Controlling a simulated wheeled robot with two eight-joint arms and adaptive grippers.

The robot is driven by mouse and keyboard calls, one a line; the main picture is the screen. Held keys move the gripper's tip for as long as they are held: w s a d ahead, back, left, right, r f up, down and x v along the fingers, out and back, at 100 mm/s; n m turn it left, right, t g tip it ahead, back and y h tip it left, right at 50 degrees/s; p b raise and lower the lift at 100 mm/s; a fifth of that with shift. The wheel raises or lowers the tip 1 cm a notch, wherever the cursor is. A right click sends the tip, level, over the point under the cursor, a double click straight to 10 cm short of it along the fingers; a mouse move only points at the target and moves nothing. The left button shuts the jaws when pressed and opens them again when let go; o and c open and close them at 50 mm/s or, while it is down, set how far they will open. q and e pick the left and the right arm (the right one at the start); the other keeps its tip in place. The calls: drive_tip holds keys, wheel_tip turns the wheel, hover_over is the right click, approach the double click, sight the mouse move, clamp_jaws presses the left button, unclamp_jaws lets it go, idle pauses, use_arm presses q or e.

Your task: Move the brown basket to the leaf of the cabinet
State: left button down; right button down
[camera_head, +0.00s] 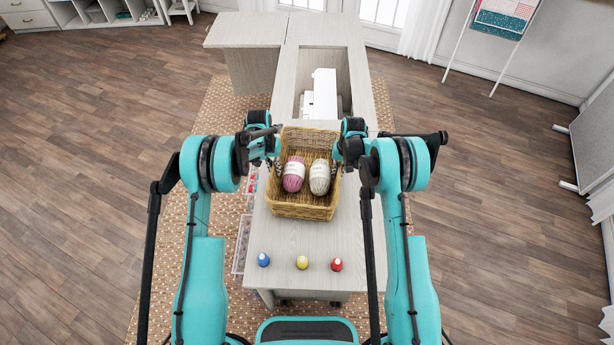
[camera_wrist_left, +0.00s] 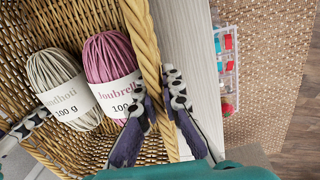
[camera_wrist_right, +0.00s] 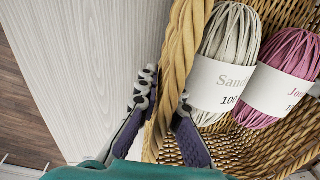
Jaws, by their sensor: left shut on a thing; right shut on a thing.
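The brown wicker basket (camera_head: 302,207) is over the near part of the cabinet top in the head view. It holds a pink yarn ball (camera_head: 294,174) and a cream yarn ball (camera_head: 319,177). My left gripper (camera_wrist_left: 160,125) is shut on the basket's left rim, with one finger inside and one outside. My right gripper (camera_wrist_right: 166,110) is shut on the right rim in the same way. Whether the basket touches the top or hangs just above it, I cannot tell. The cabinet's leaf (camera_head: 246,30) extends to the left at the far end.
A white sewing machine (camera_head: 320,95) sits in the cabinet's recess beyond the basket. Blue (camera_head: 263,260), yellow (camera_head: 302,262) and red (camera_head: 336,264) small items stand along the near edge. An open drawer of notions (camera_wrist_left: 226,70) juts out at the left. The leaf's surface looks clear.

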use_arm(q)
drive_tip(key=shift+r, duration=0.1)
use_arm(e)
drive_tip(key=shift+r, duration=0.1)
